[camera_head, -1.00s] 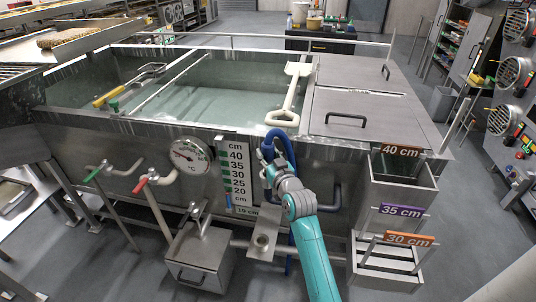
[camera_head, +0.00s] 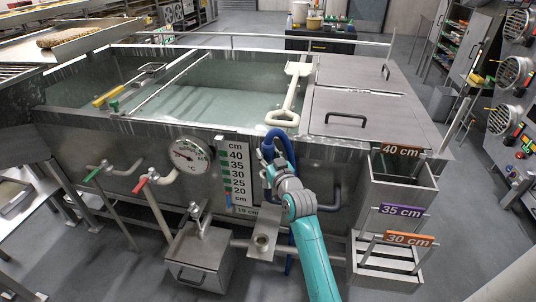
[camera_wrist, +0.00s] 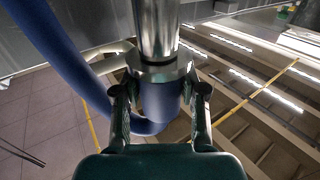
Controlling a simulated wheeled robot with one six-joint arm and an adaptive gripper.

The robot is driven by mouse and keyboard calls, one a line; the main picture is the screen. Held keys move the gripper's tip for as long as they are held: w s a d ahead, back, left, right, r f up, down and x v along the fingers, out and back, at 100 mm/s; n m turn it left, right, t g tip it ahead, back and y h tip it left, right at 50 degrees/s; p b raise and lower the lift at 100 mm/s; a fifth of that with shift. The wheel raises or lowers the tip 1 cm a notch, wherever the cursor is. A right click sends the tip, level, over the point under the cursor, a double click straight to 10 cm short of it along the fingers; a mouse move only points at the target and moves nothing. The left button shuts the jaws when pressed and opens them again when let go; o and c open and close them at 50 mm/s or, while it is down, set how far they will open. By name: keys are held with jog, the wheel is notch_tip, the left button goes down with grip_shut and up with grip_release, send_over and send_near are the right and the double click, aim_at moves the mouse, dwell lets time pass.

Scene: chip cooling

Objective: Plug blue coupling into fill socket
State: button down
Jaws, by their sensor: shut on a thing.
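My gripper (camera_wrist: 160,98) is shut on the blue coupling (camera_wrist: 159,112), with one finger on each side of it. A thick blue hose (camera_wrist: 60,65) curves from the left round to the coupling. A shiny metal pipe with a collar (camera_wrist: 158,30) stands in line with the coupling, directly beyond it; I cannot tell whether the coupling is seated in it, or whether this is the fill socket. In the head view my gripper is at the tank front, right of the level scale, below the blue hose loop (camera_head: 281,136). The coupling is largely hidden there.
The water tank (camera_head: 110,128) has a dial gauge (camera_head: 190,155) and a level scale (camera_head: 237,175) on its front. A metal bracket (camera_head: 264,238) sticks out low, left of my arm. A box with height labels (camera_head: 400,190) stands right. Floor is free farther right.

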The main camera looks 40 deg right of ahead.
jog(key=shift+f, duration=2.75)
jog(key=c, duration=0.6)
grip_release()
jog(key=shift+o, duration=0.2)
jog(key=v, duration=1.2)
jog(key=s+a+f+n+g+y, duration=0.1)
jog(key=s+a+f, duration=0.3)
jog(key=s+a, duration=0.4)
jog(key=s+a+f+y, duration=0.1)
jog(key=s+a+f, duration=0.4)
jog(key=s, duration=0.4)
jog(key=s+a+r+n+y, duration=0.1)
jog(key=s+a, duration=0.2)
jog(key=s, duration=0.4)
jog(key=s+a+r+n+y, duration=0.1)
jog(key=s+a+r, duration=0.1)
jog(key=s, duration=0.5)
jog(key=s+a+r+g+y, duration=0.1)
jog(key=s+a+r, duration=0.1)
jog(key=s+a, duration=0.2)
jog(key=s, duration=0.3)
jog(key=shift+s+a+r+n+y, duration=0.25)
jog(key=shift+a+n+y, duration=0.1)
jog(key=shift+n+y, duration=0.05)
